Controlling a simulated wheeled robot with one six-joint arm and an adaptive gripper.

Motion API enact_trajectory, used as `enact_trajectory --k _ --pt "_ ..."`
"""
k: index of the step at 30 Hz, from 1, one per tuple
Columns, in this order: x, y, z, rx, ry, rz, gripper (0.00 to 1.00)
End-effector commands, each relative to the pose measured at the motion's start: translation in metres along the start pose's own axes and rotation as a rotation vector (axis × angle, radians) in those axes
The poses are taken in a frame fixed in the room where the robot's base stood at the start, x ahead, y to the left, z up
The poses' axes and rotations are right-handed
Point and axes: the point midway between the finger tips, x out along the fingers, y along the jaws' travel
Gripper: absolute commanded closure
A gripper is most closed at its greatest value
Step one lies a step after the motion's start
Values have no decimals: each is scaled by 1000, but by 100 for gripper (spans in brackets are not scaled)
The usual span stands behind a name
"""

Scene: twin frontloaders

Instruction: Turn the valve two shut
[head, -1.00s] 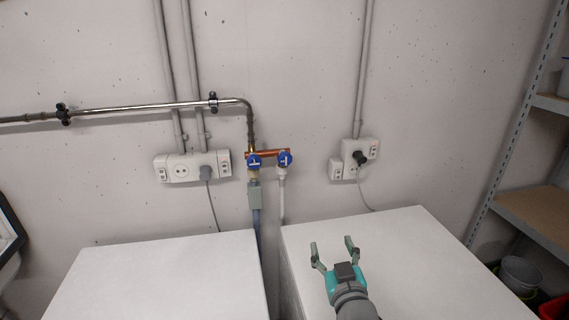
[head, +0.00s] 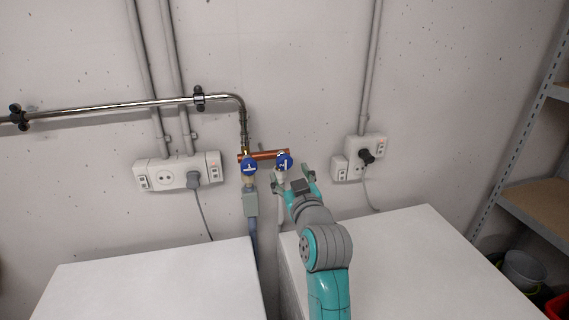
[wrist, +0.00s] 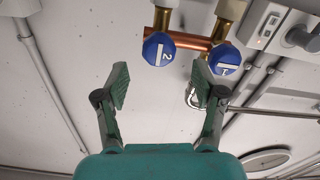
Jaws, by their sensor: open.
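Valve two is a round blue knob with a white 2 and a white bar (wrist: 158,49). In the head view it is the right-hand blue knob (head: 284,161) on the copper pipe. Its twin, marked 1 (wrist: 225,59), is the left knob in the head view (head: 249,165). My gripper (head: 292,178) is open and empty, just below and right of valve two in the head view. In the wrist view my gripper's fingers (wrist: 160,84) spread below the knob in the picture, apart from it. The fingers partly cover the pipe under valve two in the head view.
Two white-topped machines stand below, left (head: 160,285) and right (head: 410,260), with a narrow gap between them. Sockets flank the valves, left (head: 165,180) and right (head: 340,168). A metal pipe (head: 120,106) runs along the wall. Shelving (head: 540,200) stands at the right.

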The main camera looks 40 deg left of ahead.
Motion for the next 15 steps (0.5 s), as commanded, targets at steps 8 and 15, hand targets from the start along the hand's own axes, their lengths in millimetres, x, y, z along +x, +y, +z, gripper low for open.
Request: enact_trajectory --k 8,15 --pt "43 0 -1 0 0 0 31" --pt "57 0 0 0 0 1 31"
